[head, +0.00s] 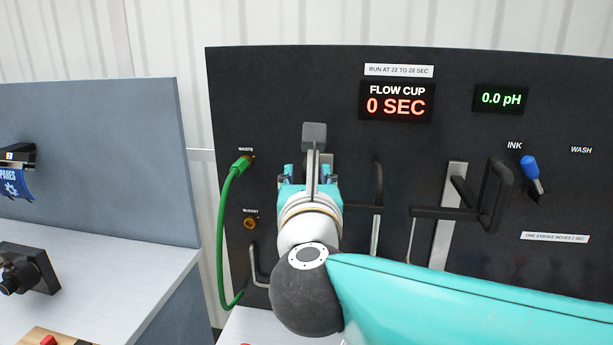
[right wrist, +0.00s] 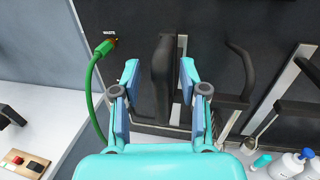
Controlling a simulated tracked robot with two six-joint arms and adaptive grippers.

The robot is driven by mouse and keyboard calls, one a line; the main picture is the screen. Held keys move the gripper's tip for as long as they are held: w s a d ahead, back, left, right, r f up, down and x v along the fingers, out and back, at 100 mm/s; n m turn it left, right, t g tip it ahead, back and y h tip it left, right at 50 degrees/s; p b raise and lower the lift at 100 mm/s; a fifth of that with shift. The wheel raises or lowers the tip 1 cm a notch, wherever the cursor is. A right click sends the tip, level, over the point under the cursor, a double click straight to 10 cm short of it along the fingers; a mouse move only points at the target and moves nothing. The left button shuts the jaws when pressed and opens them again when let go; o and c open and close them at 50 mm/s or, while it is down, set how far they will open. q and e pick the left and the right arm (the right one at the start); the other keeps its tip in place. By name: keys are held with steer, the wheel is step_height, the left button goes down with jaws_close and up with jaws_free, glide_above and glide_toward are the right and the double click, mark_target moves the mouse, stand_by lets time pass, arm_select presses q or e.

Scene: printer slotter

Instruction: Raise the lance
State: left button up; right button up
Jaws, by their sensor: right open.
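My right gripper (head: 307,172) is in front of the dark panel, and its arm hides part of the panel. In the right wrist view, the fingers of this gripper (right wrist: 159,75) are open, one on each side of a thick black upright handle (right wrist: 161,80). Gaps show beside the handle, and I cannot tell whether a finger touches it. I take this handle for the lance's, but no label on it is readable. In the head view it is mostly hidden behind my gripper. My left gripper is not in view.
To the right are more black handles (head: 379,186) and (head: 503,200), near pale rails. A green hose (head: 224,230) hangs from the WASTE port at the left. A blue-tipped lever (head: 530,168) is near INK. White bottles (right wrist: 288,165) stand at lower right in the wrist view.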

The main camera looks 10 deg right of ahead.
steer(key=s+a, duration=0.2)
steer(key=s, duration=0.9)
steer(key=shift+s, duration=0.2)
steer(key=shift+a, duration=0.1)
